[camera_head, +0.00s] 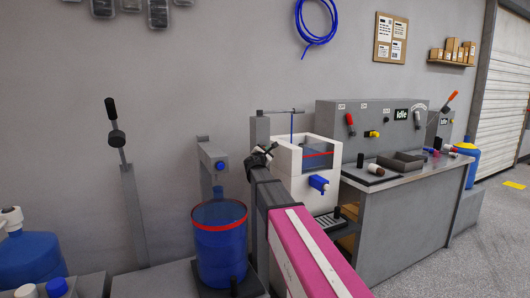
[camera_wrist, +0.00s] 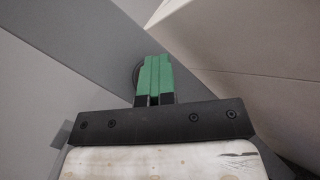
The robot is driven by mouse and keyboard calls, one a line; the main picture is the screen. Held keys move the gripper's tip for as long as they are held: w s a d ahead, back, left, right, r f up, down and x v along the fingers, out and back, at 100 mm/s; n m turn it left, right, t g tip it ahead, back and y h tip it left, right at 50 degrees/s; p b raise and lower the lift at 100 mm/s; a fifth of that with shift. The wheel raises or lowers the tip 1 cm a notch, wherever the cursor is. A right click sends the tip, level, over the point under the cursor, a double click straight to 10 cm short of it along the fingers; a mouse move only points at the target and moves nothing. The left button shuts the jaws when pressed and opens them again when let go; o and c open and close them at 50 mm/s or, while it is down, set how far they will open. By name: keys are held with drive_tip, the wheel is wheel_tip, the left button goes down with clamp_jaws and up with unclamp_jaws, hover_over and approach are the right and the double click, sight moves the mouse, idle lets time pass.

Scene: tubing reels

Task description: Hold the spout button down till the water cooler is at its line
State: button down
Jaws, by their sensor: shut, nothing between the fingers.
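The water cooler (camera_head: 293,185) is a white box with a clear-fronted tank and a blue tap (camera_head: 318,184). A red line (camera_head: 318,154) crosses the tank, with bluish water (camera_head: 318,162) close to it; the exact gap is too small to tell. A thin spout (camera_head: 283,111) reaches from a grey post (camera_head: 260,130) over the tank, and a blue stream (camera_head: 291,126) falls from it. My gripper (camera_head: 262,152) is at the post. In the wrist view its green fingers (camera_wrist: 154,75) are shut and empty, against or just before a dark round part (camera_wrist: 136,75), likely the button, mostly hidden.
A blue bucket (camera_head: 220,250) with a red band stands left, beneath another spout with a blue button (camera_head: 220,166). A lever (camera_head: 115,136) stands farther left. A grey bench (camera_head: 410,215) with trays and a panel (camera_head: 375,118) is at right. Floor is free at far right.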

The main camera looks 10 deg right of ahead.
drive_tip(key=shift+w+a, duration=0.25)
drive_tip(key=shift+w, duration=0.1)
drive_tip(key=shift+s+d+f, duration=0.1)
drive_tip(key=shift+s+d, duration=0.05)
drive_tip(key=shift+s, duration=0.4)
drive_tip(key=shift+s+d+f, duration=0.1)
drive_tip(key=shift+s+d, duration=0.05)
drive_tip(key=shift+s, duration=0.4)
drive_tip(key=shift+s+d, duration=0.1)
drive_tip(key=shift+s, duration=0.05)
drive_tip(key=s, duration=0.1)
drive_tip(key=s+d, duration=0.1)
drive_tip(key=s, duration=0.2)
drive_tip(key=shift+s+d, duration=0.25)
drive_tip(key=shift+s, duration=0.1)
